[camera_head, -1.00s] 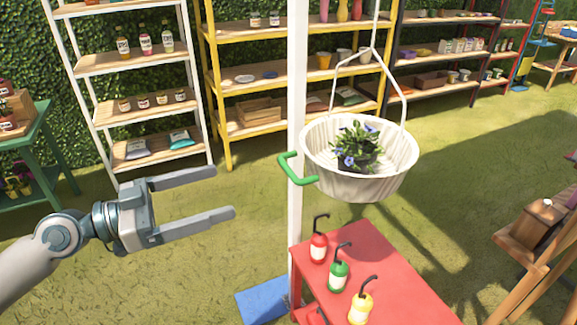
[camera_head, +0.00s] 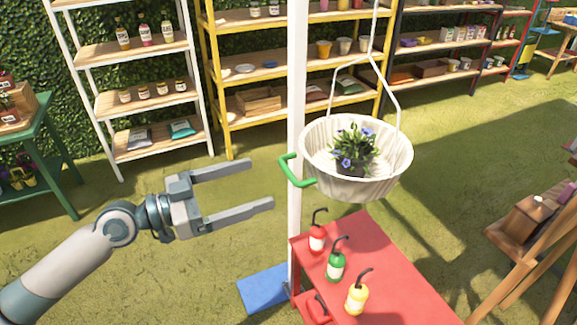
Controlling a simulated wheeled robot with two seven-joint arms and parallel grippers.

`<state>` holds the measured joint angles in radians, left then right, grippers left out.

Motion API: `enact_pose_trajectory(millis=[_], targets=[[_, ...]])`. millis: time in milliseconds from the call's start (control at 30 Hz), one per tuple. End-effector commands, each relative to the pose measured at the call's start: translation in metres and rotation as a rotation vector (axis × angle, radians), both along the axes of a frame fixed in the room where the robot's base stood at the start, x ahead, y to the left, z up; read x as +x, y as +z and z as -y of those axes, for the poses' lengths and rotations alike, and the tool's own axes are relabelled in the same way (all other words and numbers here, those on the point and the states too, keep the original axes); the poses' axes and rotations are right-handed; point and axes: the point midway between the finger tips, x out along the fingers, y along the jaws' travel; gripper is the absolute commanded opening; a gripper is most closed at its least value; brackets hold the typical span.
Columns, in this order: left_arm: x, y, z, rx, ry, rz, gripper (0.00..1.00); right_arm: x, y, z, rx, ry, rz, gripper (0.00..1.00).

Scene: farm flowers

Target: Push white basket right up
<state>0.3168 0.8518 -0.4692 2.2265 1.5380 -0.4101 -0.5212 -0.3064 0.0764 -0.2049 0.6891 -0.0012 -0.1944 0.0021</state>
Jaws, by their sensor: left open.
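The white basket (camera_head: 375,189) hangs from a wire hanger beside a white post, above the red table. A potted plant with blue-violet flowers (camera_head: 352,150) sits in it. A green handle (camera_head: 291,171) sticks out on the left, in front of the post; I cannot tell just how it is fixed. My left gripper (camera_head: 262,184) is open and empty, its fingers pointing right, to the left of the green handle and apart from it. My right gripper is not in view.
The white post (camera_head: 297,75) rises from a blue base (camera_head: 265,290). The red table (camera_head: 385,262) holds red, green and yellow bottles below the basket. Shelves stand behind. A wooden stand (camera_head: 530,235) is at the right.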

Motion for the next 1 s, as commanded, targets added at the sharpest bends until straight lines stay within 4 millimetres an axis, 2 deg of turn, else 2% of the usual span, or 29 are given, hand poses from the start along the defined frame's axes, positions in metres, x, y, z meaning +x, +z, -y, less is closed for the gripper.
enact_pose_trajectory(millis=[67,267,633,1000], targets=[[0.003,0.003,0.006,-0.002,-0.001,0.000,0.88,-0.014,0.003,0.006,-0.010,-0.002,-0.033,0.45],[0.018,0.006,0.033,-0.004,-0.001,0.000,0.88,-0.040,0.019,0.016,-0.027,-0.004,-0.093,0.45],[0.042,0.003,0.072,-0.001,0.000,0.000,0.88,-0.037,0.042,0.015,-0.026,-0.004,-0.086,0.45],[0.046,0.000,0.079,0.001,0.000,0.001,0.88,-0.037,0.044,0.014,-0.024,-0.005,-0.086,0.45]])
